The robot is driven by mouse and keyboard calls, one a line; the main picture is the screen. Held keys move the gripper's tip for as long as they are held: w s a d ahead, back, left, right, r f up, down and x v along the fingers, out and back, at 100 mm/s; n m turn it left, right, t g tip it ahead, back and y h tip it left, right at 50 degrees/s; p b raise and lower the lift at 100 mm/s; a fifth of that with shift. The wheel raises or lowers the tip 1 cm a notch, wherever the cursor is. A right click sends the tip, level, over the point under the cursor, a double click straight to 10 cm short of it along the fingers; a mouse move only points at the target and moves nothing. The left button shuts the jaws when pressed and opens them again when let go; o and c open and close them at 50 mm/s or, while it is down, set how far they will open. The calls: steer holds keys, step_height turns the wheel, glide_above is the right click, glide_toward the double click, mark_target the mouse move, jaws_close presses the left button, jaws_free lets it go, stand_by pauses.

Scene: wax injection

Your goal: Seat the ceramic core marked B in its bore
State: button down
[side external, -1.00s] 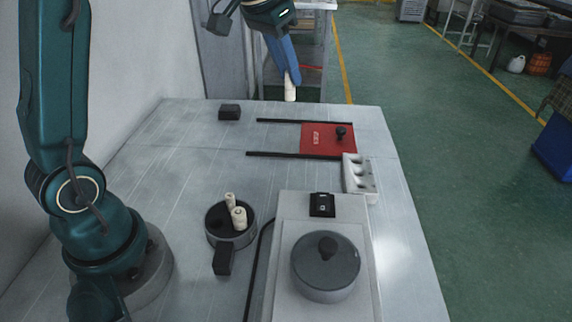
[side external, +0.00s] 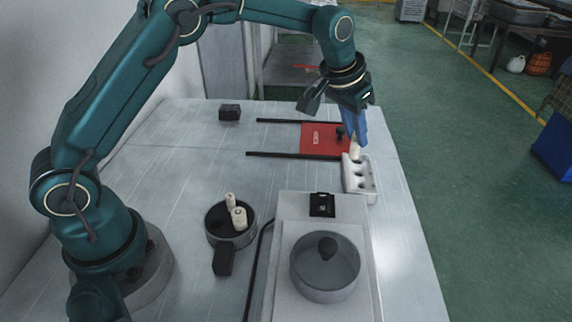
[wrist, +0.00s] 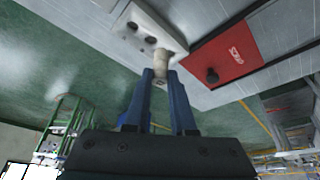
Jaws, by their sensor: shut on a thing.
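My gripper (side external: 356,143) is shut on a cream ceramic core (side external: 355,153), with blue fingers on either side of it. The core is at the far end of the white block with bores (side external: 360,184). In the wrist view the core (wrist: 162,62) sits between the fingertips (wrist: 161,76), with its far end at the white block (wrist: 143,22). I cannot tell whether it is in a bore or just above it. Two open bores show in the block. No letter on the held core can be read.
A red plate (side external: 318,138) with a black knob lies between two dark rails (side external: 290,155), left of the block. A machine with a round lidded pot (side external: 325,268) stands in front. A small dark block (side external: 229,112) lies at the back left. The table's left middle is clear.

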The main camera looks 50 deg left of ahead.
mark_target(364, 170)
steer(key=shift+w+d+f, duration=0.1)
steer(key=shift+d+f, duration=0.2)
steer(key=shift+f, duration=0.55)
steer(key=shift+w+d+f, duration=0.15)
steer(key=shift+d+f, duration=0.15)
steer(key=shift+f, duration=0.55)
steer(key=shift+w+d+f, duration=0.1)
steer(key=shift+d+f, duration=0.2)
steer(key=shift+f, duration=0.55)
steer(key=shift+f, duration=0.15)
steer(key=c, duration=0.8)
jaws_free()
steer(key=shift+o, duration=0.2)
steer(key=v, duration=1.1)
steer(key=s+a+r, duration=0.2)
steer(key=s+r, duration=0.1)
steer(key=s, duration=0.3)
steer(key=s+a+r, duration=0.2)
steer(key=s+r, duration=0.1)
steer(key=s, duration=0.2)
steer(key=s+f, duration=0.2)
steer(key=s, duration=0.4)
steer(key=s+a+f+n+t, duration=0.1)
steer(key=s+f, duration=0.2)
steer(key=s, duration=0.4)
steer(key=shift+s+a, duration=0.25)
steer(key=shift+a, duration=0.05)
